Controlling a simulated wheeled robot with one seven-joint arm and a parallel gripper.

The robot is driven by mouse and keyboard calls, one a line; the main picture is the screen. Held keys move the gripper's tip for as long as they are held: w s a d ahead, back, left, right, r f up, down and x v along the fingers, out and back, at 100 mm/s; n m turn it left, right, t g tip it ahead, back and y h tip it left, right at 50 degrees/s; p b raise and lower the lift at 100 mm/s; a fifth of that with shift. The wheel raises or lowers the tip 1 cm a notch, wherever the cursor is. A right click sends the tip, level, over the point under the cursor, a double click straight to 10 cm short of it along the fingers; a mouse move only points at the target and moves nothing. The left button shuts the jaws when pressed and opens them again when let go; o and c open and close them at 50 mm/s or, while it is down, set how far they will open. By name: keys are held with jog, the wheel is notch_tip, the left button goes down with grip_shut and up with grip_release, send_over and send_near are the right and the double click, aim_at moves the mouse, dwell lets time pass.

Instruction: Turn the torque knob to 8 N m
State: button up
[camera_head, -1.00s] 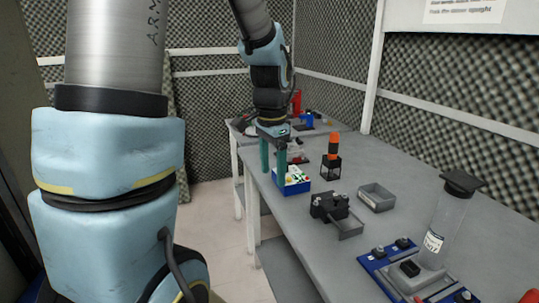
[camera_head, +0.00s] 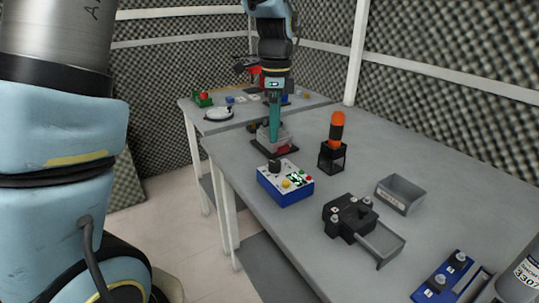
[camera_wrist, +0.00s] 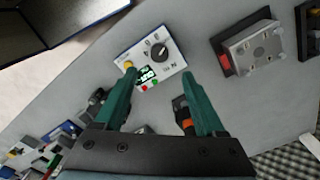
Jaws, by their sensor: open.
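The torque knob is a black round dial (camera_wrist: 159,50) with a light pointer mark, on the white top of a blue box (camera_wrist: 172,66). In the head view the knob (camera_head: 274,165) stands at the box's (camera_head: 290,196) back left corner. The top also carries a yellow button (camera_wrist: 129,65), a lit green display (camera_wrist: 148,74) and small red and green buttons. I cannot read the display's value. My gripper (camera_wrist: 160,73) is open and empty, fingers pointing down. In the wrist view the knob lies just beyond the fingertips, between their lines. In the head view the fingers (camera_head: 274,138) hang above and behind the knob.
A black holder (camera_head: 332,158) with an orange-handled tool stands right of the box. A black device (camera_head: 348,217) with a grey tray and an open grey bin (camera_head: 400,194) are nearer. A grey block on a dark base (camera_head: 274,146) stands behind. The table's left edge is close to the box.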

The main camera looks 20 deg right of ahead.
aim_at(275, 162)
notch_tip(275, 162, down, 10)
jog(key=shift+r+p, duration=0.2)
jog(key=shift+p, duration=0.45)
grip_shut()
